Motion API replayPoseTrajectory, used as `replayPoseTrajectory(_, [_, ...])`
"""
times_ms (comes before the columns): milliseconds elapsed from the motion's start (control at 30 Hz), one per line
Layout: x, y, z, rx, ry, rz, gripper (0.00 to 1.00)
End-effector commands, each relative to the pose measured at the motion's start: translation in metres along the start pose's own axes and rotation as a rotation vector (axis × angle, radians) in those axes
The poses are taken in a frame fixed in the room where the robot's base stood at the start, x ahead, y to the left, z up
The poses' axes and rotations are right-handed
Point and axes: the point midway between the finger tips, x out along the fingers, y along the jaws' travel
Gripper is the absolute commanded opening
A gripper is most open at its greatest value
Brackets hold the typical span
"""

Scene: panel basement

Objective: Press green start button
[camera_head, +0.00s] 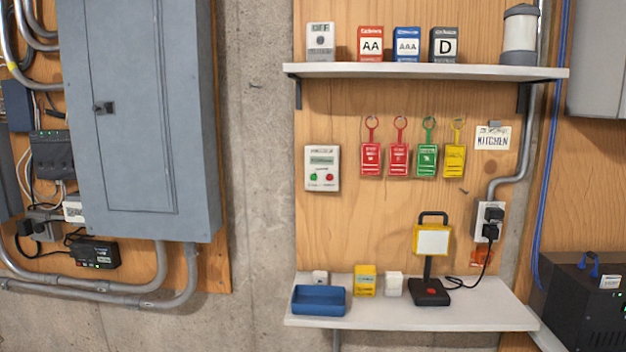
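A small white control box (322,168) is mounted on the wooden panel, left of the hanging tags. It has a greenish display at its top. Below the display are a green button (313,177) on the left and a red button (330,177) on the right. The small lettering on the box is too blurred to read. Nothing covers the box or its buttons. My gripper and arm are not in view.
An upper shelf (420,71) with several boxes juts out above. A lower shelf (460,312) holds a blue tray (318,301), small boxes and a yellow work light (432,240). Red, green and yellow tags hang to the right. A grey electrical cabinet (140,120) stands left.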

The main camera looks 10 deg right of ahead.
Motion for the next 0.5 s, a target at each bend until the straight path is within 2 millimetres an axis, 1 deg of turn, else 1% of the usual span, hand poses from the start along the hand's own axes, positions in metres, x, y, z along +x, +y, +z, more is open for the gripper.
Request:
replayPoseTrajectory(67, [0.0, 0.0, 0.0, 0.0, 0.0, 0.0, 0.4])
replayPoseTrajectory(167, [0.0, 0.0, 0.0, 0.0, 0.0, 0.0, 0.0])
replayPoseTrajectory(500, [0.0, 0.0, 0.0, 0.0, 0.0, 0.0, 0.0])
